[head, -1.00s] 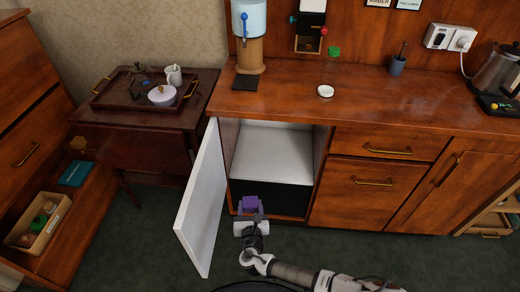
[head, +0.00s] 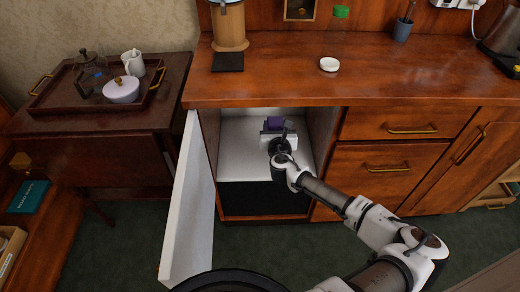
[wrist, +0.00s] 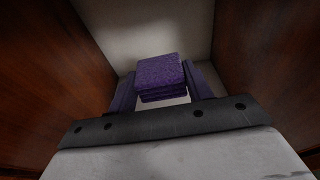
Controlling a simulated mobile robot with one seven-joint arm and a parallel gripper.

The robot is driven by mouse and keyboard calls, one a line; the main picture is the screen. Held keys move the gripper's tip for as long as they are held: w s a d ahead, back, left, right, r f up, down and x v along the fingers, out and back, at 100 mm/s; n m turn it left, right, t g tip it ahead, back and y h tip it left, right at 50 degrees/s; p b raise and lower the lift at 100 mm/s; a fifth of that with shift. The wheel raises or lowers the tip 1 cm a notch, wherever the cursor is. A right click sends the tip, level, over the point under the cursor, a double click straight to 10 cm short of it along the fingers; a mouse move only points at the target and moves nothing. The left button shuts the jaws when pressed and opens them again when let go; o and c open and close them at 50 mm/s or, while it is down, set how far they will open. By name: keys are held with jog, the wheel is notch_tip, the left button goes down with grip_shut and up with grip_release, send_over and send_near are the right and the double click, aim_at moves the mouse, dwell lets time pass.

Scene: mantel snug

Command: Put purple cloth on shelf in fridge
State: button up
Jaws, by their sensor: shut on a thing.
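The purple cloth (wrist: 160,76) is a small folded stack, held between the two fingers of my gripper (wrist: 162,92) in the wrist view. In the head view my gripper (head: 277,128) reaches inside the open cabinet-like fridge, with the cloth (head: 275,122) at its far end. The white shelf (head: 235,160) of the fridge lies below the gripper. I cannot tell whether the cloth touches the shelf. The fridge door (head: 190,200) stands open to the left.
Wooden side walls (wrist: 265,60) close in on both sides of the gripper. A dark lower space (head: 262,198) is under the shelf. The wooden counter (head: 270,85) runs above the opening. A side table with a tray (head: 60,100) stands to the left.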

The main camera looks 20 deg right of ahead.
notch_tip(320, 180, down, 15)
jog(key=b, duration=0.3)
jog(key=shift+d+f, duration=0.15)
jog(key=shift+f, duration=0.05)
jog(key=shift+f+b, duration=0.8)
jog(key=shift+f, duration=1.35)
jog(key=shift+f, duration=0.2)
jog(key=o, duration=1)
jog(key=shift+r, duration=0.1)
jog(key=shift+r, duration=0.1)
jog(key=p+v, duration=0.1)
jog(key=v, duration=1.1)
